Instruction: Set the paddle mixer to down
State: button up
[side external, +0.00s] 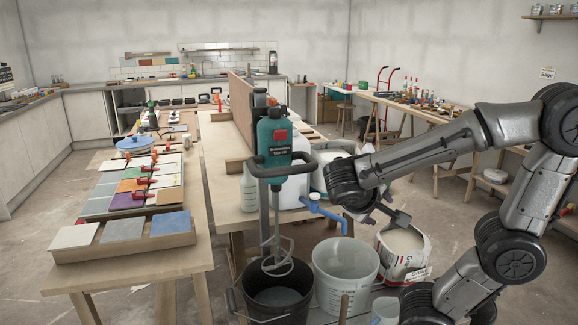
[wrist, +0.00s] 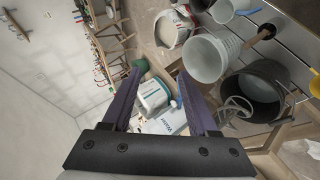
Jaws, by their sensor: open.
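The paddle mixer has a teal motor body (side external: 274,137) with a dark handle frame, upright in the side view on a tall stand. Its shaft runs down to a grey wire paddle (side external: 278,256) at the mouth of a black bucket (side external: 276,303); I cannot tell how far the paddle reaches inside. The wrist view shows the paddle (wrist: 236,109) and the black bucket (wrist: 258,88) at right. My gripper (wrist: 160,74) is open and empty, with purple fingers. In the side view it is mostly hidden behind my wrist, right of the mixer and apart from it.
A pale grey bucket (side external: 345,275) stands right of the black one. A blue tap (side external: 318,208) and white containers (side external: 292,182) sit behind. Tile stacks (side external: 125,190) fill the left bench.

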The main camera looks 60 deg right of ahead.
jog(key=w+r+n+t+h, duration=0.1)
jog(key=w+r+n+h, duration=0.1)
jog(key=w+r+h, duration=0.35)
jog(key=w+a+f+n+t+h, duration=0.1)
jog(key=w+a+n+t+h, duration=0.3)
jog(key=w, duration=0.6)
jog(key=n+t+y, duration=0.2)
jog(key=n+t, duration=0.1)
jog(key=t, duration=0.1)
send_near(289, 164)
jog(key=shift+h, duration=0.25)
jog(key=d+r, duration=0.1)
jog(key=w+d+r, duration=0.1)
jog(key=d, duration=0.1)
jog(key=d+r, duration=0.1)
jog(key=d, duration=0.1)
jog(key=shift+w+r, duration=0.15)
jog(key=shift+w, duration=0.05)
grip_shut()
